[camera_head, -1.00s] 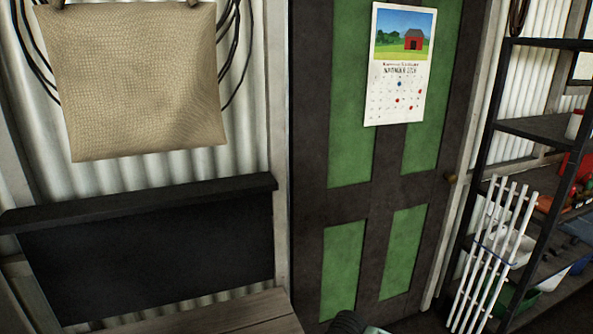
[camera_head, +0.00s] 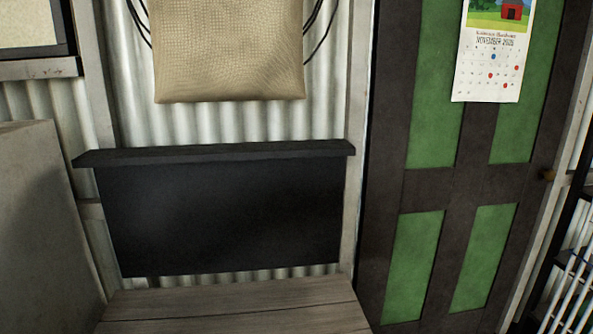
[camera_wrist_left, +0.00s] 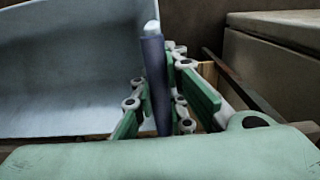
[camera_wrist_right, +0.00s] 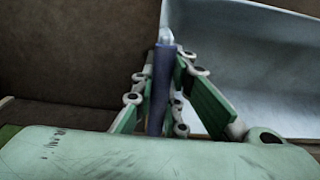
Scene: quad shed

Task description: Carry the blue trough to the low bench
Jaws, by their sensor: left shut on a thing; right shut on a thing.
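The blue trough (camera_wrist_left: 70,75) fills the left side of the left wrist view, its inside pale blue. It also fills the right side of the right wrist view (camera_wrist_right: 250,60). Neither the trough nor my grippers show in the head view.
A dark panel with a ledge (camera_head: 220,215) stands behind the bench, with a burlap cloth (camera_head: 230,50) above. A tall grey box-like piece (camera_head: 40,220) stands left of the bench. A green-panelled door (camera_head: 430,240) is at the right. The visible bench top is bare.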

